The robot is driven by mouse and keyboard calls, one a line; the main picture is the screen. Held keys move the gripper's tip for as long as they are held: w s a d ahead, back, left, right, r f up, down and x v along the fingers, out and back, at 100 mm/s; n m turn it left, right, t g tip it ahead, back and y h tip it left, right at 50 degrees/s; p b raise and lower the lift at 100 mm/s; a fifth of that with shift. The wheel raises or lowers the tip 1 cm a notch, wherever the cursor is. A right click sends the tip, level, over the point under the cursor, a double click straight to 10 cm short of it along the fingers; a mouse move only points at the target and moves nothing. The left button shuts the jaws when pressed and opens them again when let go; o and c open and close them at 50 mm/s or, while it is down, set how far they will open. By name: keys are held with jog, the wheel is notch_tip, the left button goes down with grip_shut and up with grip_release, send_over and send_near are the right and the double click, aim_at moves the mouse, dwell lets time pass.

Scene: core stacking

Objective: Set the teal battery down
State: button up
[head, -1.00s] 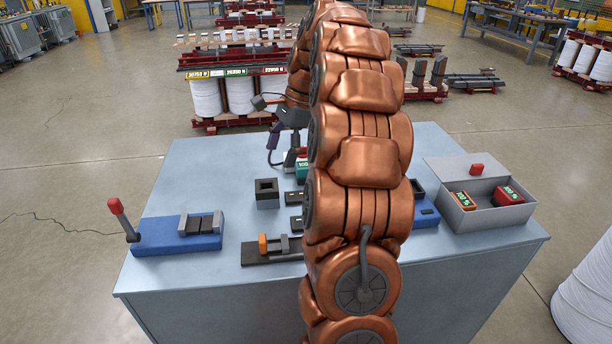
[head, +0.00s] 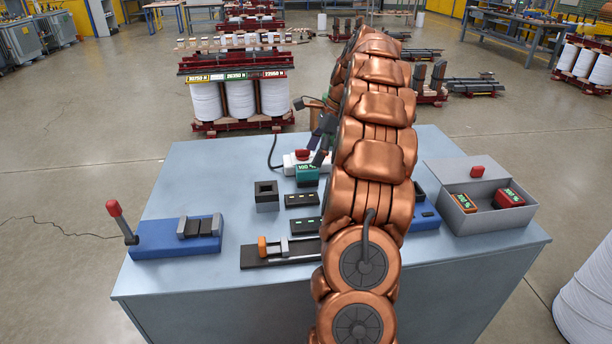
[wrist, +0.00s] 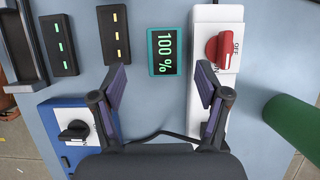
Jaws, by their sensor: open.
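The teal battery (head: 307,174) has a "100 %" display and stands on the table in front of the white switch box. In the wrist view the teal battery (wrist: 165,52) lies beyond the fingertips, with its display up. My gripper (wrist: 160,80) is open and empty, its two fingers spread to either side below the battery in the picture. In the head view my gripper (head: 319,158) is just behind and right of the battery, partly hidden by my arm.
A white box with a red switch (wrist: 225,45) is right beside the battery. Two dark indicator bars (wrist: 115,35) lie left of it. A blue box with a black knob (wrist: 75,131) is nearby. A grey bin (head: 485,222) holds orange and red batteries.

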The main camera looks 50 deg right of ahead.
aim_at(308, 167)
jog(key=shift+d+p+x, duration=0.15)
jog(key=shift+p+x, duration=0.1)
jog(key=shift+x, duration=1.05)
jog(key=shift+d+p+x, duration=0.15)
jog(key=shift+p+x, duration=0.05)
jog(key=shift+x, duration=1.05)
jog(key=shift+w, duration=0.2)
grip_shut()
